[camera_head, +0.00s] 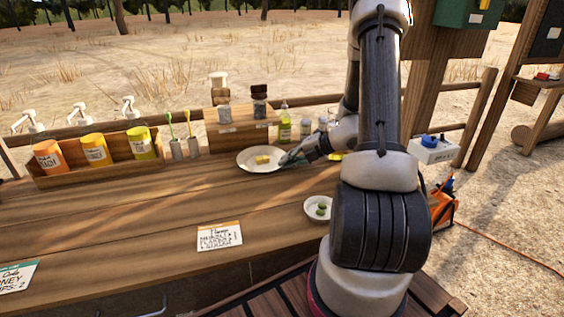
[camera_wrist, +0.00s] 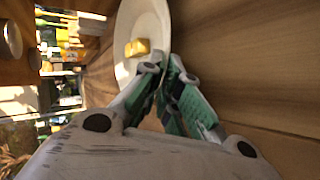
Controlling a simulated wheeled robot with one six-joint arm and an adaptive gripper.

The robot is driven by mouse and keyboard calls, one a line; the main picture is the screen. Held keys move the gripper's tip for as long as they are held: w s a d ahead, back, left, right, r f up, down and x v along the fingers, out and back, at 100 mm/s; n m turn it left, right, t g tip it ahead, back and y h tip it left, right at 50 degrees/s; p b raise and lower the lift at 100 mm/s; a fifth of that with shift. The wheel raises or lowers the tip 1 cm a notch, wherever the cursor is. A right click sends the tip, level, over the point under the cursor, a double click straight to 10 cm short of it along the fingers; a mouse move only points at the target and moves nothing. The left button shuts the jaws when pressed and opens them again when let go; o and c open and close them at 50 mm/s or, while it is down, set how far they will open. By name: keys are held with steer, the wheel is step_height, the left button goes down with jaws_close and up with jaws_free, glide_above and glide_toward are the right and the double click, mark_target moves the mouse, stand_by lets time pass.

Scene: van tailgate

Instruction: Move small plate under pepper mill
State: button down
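A white round plate (camera_head: 245,165) with a yellow block (camera_head: 263,160) on it is at the back of the wooden counter, in front of a wooden riser. My gripper (camera_head: 286,160) is at the plate's right rim. In the wrist view the fingertips (camera_wrist: 165,66) close around the rim of the plate (camera_wrist: 127,68), and the yellow block (camera_wrist: 138,47) sits near them. Whether the plate is lifted off the counter is hard to tell. A dark-topped mill (camera_head: 259,102) and a light-topped mill (camera_head: 220,88) stand on the riser; I cannot tell which is the pepper mill.
The riser (camera_head: 228,135) is right behind the plate.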

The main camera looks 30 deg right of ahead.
steer(key=c, duration=1.6)
jaws_free()
steer(key=shift+o, duration=0.2)
steer(key=shift+s+d, duration=0.1)
steer(key=v, duration=0.7)
steer(key=shift+s+d+r, duration=0.2)
steer(key=shift+r, duration=0.1)
steer(key=shift+a, duration=0.15)
